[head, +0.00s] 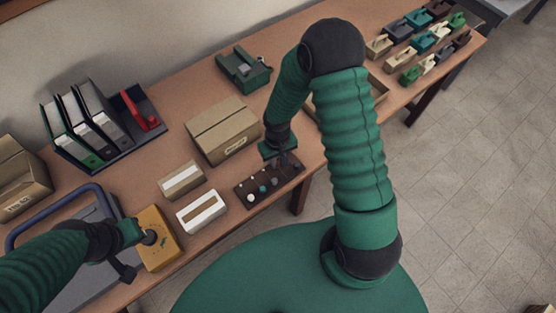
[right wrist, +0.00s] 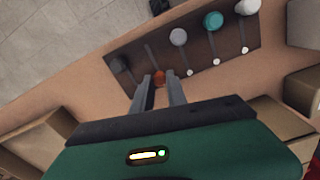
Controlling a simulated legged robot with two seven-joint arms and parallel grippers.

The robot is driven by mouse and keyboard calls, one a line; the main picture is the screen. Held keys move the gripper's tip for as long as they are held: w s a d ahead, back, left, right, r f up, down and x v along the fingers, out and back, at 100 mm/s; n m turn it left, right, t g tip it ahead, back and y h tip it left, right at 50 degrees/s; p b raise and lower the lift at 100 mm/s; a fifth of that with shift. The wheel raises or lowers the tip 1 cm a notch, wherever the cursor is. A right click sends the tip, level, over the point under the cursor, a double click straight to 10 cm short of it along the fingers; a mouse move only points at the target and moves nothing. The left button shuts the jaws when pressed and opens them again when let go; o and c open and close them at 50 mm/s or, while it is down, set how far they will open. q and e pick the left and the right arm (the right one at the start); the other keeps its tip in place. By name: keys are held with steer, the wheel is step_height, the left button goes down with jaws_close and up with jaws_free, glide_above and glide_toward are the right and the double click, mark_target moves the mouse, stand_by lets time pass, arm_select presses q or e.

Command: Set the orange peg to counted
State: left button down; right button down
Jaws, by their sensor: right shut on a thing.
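A dark brown board (head: 287,180) with a row of slots and pegs lies near the table's front edge. The right wrist view shows it too (right wrist: 203,58). My right gripper (right wrist: 159,88) is shut on the orange peg (right wrist: 159,77), which stands between its fingertips at the board. In the head view, my right gripper (head: 283,164) reaches down on the board and hides the orange peg. Beside it in the wrist view are a dark peg (right wrist: 119,63), a grey peg (right wrist: 178,37), a teal peg (right wrist: 212,21) and a whitish peg (right wrist: 247,7). My left gripper (head: 144,236) is at a yellow box (head: 160,250); its jaws are unclear.
A white-and-brown box (head: 201,211) and cardboard boxes (head: 222,130) stand left of and behind the board. A binder rack (head: 120,145) is at the far left. A green device (head: 244,68) stands at the back.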

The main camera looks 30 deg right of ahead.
steer(key=c, duration=1.6)
jaws_free()
steer(key=shift+d, duration=0.1)
steer(key=shift+r, duration=0.1)
steer(key=shift+r+p, duration=0.55)
steer(key=shift+r, duration=7.75)
